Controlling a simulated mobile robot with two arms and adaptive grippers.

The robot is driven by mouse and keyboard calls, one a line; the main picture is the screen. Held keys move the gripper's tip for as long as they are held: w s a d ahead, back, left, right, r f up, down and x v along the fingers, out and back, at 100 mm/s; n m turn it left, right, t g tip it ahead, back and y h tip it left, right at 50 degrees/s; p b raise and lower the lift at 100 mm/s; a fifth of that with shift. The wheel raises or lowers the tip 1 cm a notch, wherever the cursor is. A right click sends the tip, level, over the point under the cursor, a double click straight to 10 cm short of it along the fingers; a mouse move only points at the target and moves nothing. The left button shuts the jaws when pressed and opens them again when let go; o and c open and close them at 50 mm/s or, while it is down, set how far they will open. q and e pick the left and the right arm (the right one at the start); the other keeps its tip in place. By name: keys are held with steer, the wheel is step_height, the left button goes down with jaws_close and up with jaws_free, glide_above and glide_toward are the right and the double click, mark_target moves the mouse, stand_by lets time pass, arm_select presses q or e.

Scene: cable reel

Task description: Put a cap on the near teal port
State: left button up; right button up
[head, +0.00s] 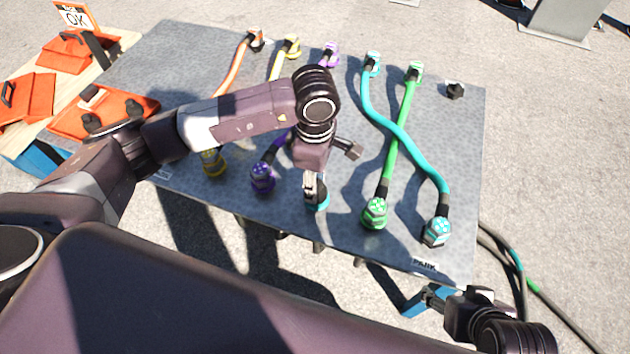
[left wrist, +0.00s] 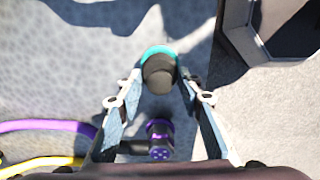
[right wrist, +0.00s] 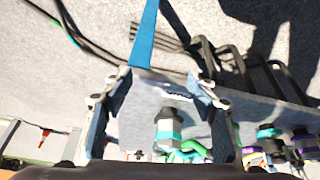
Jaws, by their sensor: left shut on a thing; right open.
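The near teal port (head: 318,202) is at the near edge of the grey panel, mostly hidden under my left gripper (head: 311,188) in the head view. In the left wrist view its teal ring (left wrist: 152,50) shows behind a black cap (left wrist: 159,76). The cap is between the fingers of my left gripper (left wrist: 156,98), shut on it. The cap overlaps the ring; I cannot tell whether it is seated. My right gripper (head: 428,299) is open and empty beyond the panel's near right corner. In the right wrist view the teal plug (right wrist: 168,128) shows beyond its fingers (right wrist: 152,88).
The grey panel (head: 340,100) carries orange, yellow, purple, green (head: 398,130) and teal (head: 419,158) cables. The teal cable's near plug (head: 437,232) is by the PARK label. A small black piece (head: 454,90) is far right. Orange bags (head: 75,52) lie left. Loose cables (head: 515,262) lie right.

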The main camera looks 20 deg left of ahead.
arm_select(q)
steer(key=shift+f, duration=0.1)
arm_select(e)
steer(key=shift+w+a, duration=0.1)
steer(key=shift+w, duration=0.15)
steer(key=shift+w+a+r+t, duration=0.1)
steer(key=shift+w+t, duration=0.2)
steer(key=shift+w+r, duration=0.15)
steer(key=shift+w, duration=0.2)
steer(key=shift+w+a, duration=0.1)
steer(key=shift+w+r+t, duration=0.15)
steer(key=shift+t, duration=0.15)
steer(key=shift+w+a, duration=0.15)
arm_select(q)
steer(key=shift+b, duration=0.35)
arm_select(e)
steer(key=shift+w+a+r+t+y, duration=0.2)
steer(key=shift+w+r+t+y, duration=0.15)
steer(key=shift+w, duration=0.3)
steer(key=shift+w, duration=0.15)
